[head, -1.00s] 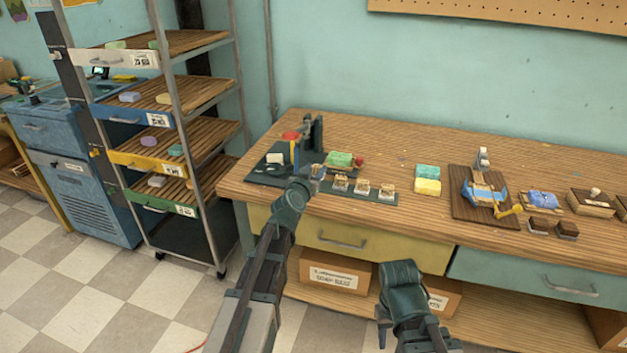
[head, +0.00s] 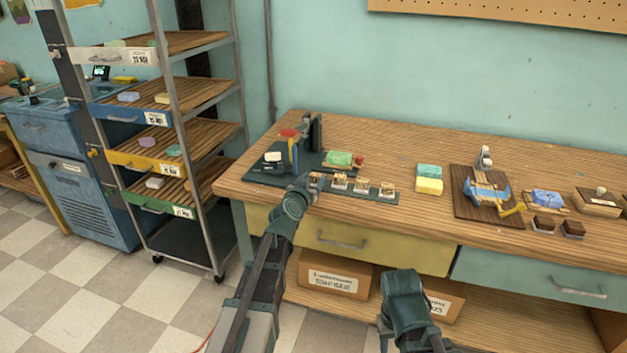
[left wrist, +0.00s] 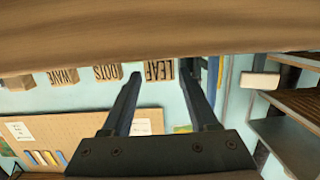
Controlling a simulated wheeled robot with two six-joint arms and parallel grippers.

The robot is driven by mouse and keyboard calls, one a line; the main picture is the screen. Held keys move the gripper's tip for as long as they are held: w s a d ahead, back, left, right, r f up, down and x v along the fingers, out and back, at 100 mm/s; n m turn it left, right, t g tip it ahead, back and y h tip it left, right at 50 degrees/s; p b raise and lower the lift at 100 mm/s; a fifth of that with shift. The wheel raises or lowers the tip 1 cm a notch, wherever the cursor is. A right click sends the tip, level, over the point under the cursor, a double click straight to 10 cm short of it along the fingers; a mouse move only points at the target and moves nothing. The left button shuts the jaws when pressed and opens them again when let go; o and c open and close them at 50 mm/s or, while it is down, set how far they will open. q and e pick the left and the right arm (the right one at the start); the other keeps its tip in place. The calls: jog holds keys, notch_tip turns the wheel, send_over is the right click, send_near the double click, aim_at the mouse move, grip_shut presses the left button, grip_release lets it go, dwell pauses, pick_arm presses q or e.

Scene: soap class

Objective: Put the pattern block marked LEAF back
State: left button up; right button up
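The LEAF pattern block (left wrist: 158,70) shows upside down in the left wrist view, level with the DOTS (left wrist: 107,73) and WAVE (left wrist: 63,77) blocks. In the head view it is the leftmost small block (head: 315,180) in the row on the dark green strip (head: 350,195). My left gripper (head: 305,186) is at this block, its fingers (left wrist: 164,76) spread on both sides with a gap at each. The block's underside is hidden. My right gripper (head: 390,325) hangs low before the bench; its fingers are not clear.
A dark green stand (head: 316,135) with a red knob (head: 289,133) rises behind the left gripper. A shelf rack (head: 212,200) stands left of the bench.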

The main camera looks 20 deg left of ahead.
pick_arm(q)
jog(key=shift+o, duration=0.7)
jog(key=shift+r, duration=0.25)
jog(key=s+r+p, duration=0.1)
jog(key=s+p, duration=0.1)
jog(key=s, duration=1)
jog(key=shift+a+r, duration=0.2)
jog(key=shift+r, duration=0.1)
jog(key=s+d+f+m+g+h, duration=0.2)
jog(key=s+d+f+g, duration=0.3)
jog(key=d, duration=0.4)
jog(key=s+d+f+m+g+h, duration=0.2)
jog(key=s+d+f+m+g, duration=0.15)
jog(key=d+f, duration=0.55)
jog(key=s+f+n+g+y, duration=0.1)
jog(key=s+f+g+y, duration=0.1)
jog(key=s, duration=0.5)
jog(key=s+f+n+g+y, duration=0.1)
jog(key=s+f+g+y, duration=0.1)
jog(key=s+g+y, duration=0.2)
jog(key=s+g, duration=0.2)
jog(key=s, duration=0.2)
jog(key=shift+s+a+f, duration=0.2)
jog(key=shift+s+f, duration=0.05)
jog(key=shift+s, duration=0.05)
